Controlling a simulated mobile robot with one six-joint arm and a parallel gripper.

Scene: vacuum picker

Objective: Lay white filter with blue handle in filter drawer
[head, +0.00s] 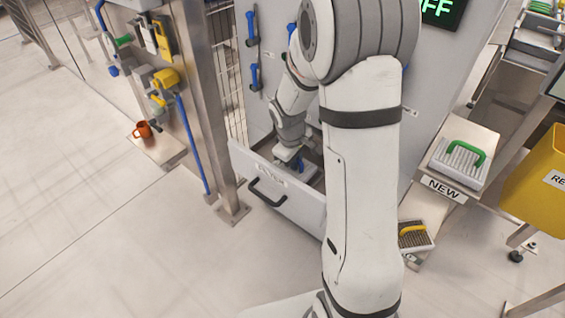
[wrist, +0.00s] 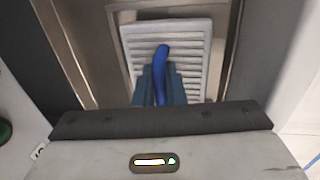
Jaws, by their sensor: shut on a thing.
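The white filter (wrist: 196,50) with its ribbed top shows in the wrist view, inside or just over the filter drawer. Its blue handle (wrist: 161,60) is between the fingers of my gripper (wrist: 160,85), which is shut on it. The filter looks slightly turned against the drawer walls. In the head view the filter drawer (head: 285,202) is pulled out of the grey cabinet, and my gripper (head: 296,165) points down into it. My arm hides part of the drawer there. I cannot tell whether the filter touches the drawer floor.
A white filter with a green handle (head: 462,160) lies on the shelf labelled NEW at right. A dirty filter with a yellow handle (head: 413,235) is lower down. A yellow bin (head: 540,185) stands at far right. An orange mug (head: 143,130) is on a ledge at left.

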